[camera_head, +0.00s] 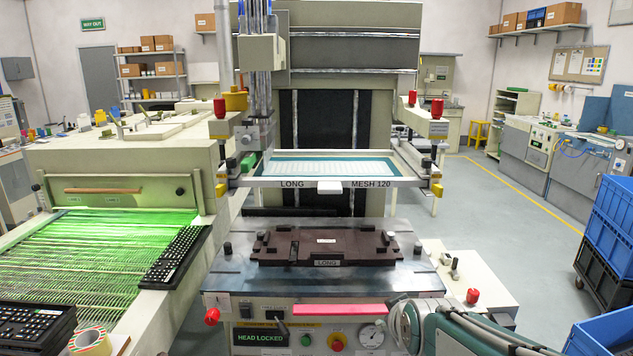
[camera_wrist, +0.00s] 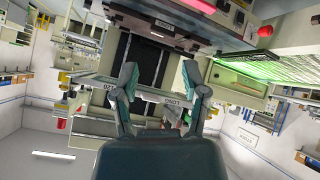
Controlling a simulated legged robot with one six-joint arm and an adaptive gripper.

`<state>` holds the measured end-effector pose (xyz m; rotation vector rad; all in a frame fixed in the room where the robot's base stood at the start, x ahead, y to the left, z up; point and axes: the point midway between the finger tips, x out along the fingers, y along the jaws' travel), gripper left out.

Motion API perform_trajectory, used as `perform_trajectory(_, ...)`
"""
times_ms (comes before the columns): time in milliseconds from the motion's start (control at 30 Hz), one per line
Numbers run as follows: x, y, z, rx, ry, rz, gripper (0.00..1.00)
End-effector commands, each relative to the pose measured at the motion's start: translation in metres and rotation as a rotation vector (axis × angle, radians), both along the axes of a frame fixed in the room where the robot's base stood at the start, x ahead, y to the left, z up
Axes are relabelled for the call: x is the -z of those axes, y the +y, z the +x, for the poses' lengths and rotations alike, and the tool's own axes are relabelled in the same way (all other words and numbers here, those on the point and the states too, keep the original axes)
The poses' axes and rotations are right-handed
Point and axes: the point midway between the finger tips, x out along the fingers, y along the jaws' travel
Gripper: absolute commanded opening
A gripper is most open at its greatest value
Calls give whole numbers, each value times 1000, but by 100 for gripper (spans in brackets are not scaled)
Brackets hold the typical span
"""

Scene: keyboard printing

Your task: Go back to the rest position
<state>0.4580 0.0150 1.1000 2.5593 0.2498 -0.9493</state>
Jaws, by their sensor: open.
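My gripper (camera_wrist: 160,105) is open and empty in the wrist view, with its two fingers spread apart. The wrist view is upside down, so the machine hangs from the top. In the head view only part of my arm (camera_head: 460,335) shows at the bottom right, in front of the machine's front panel; the gripper's fingers cannot be made out there. The printing machine's screen frame (camera_head: 330,170), marked LONG MESH 120, is raised above the bed. A dark brown fixture (camera_head: 325,245) labelled LONG sits on the metal bed (camera_head: 225,275).
A conveyor (camera_head: 70,265) under green light stands at left, with a black keyboard (camera_head: 175,256) on its right edge. Another keyboard (camera_head: 35,330) and a tape roll (camera_head: 90,342) are at lower left. Blue crates (camera_head: 610,235) stand at right. The floor (camera_head: 500,225) between is clear.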

Motion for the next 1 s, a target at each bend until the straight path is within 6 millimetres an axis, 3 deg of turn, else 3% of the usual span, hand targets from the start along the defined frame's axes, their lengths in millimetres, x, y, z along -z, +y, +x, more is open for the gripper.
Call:
perform_trajectory(100,-11,-4,-47,69,75,67,57)
perform_trajectory(300,-14,-10,-126,202,214,168,57)
perform_trajectory(500,-8,-14,-189,323,326,234,57)
perform_trajectory(667,-5,-15,-208,363,363,252,57)
perform_trajectory(1000,-5,-15,-209,366,364,253,57)
